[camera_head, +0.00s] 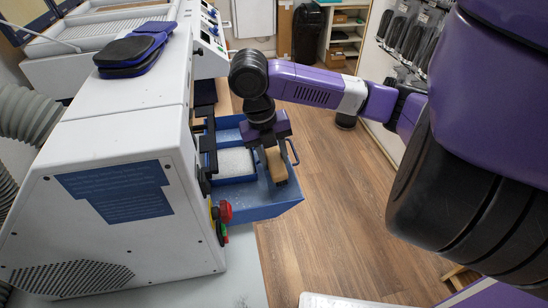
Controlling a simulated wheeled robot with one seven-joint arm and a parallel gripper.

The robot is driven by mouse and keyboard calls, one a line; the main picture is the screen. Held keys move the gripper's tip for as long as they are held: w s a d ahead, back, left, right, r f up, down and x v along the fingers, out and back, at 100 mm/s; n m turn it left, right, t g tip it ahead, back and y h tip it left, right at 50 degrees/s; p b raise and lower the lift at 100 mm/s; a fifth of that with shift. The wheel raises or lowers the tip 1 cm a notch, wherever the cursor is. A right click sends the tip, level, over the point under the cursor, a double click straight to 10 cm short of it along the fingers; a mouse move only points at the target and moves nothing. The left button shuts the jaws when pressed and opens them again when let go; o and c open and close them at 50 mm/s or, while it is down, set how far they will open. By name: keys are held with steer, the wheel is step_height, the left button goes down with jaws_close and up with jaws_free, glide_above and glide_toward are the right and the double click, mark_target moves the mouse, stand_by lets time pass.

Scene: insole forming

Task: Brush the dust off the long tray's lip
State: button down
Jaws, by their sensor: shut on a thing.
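My gripper (268,148) points down and is shut on a brown wooden block-like brush (276,166). Its bristles are not clearly visible. The blue long tray (268,204) sticks out from the side of the white machine and has a handle loop (293,152) on its right side. Pale, speckled dust (235,161) lies inside the tray. The brush is over the tray's right part, near its lip; I cannot tell whether it touches the lip. My gripper and the brush hide part of the tray's right side.
The white machine (120,170) stands left of the tray, with a red knob (225,211) close to the tray's near corner. Blue-black insole pads (135,48) lie on its top. Shelves (343,30) stand at the back. The wooden floor (330,215) right of the tray is clear.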

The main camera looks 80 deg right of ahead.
mark_target(274, 157)
steer(key=shift+r+p, duration=2.6)
steer(key=shift+r, duration=0.95)
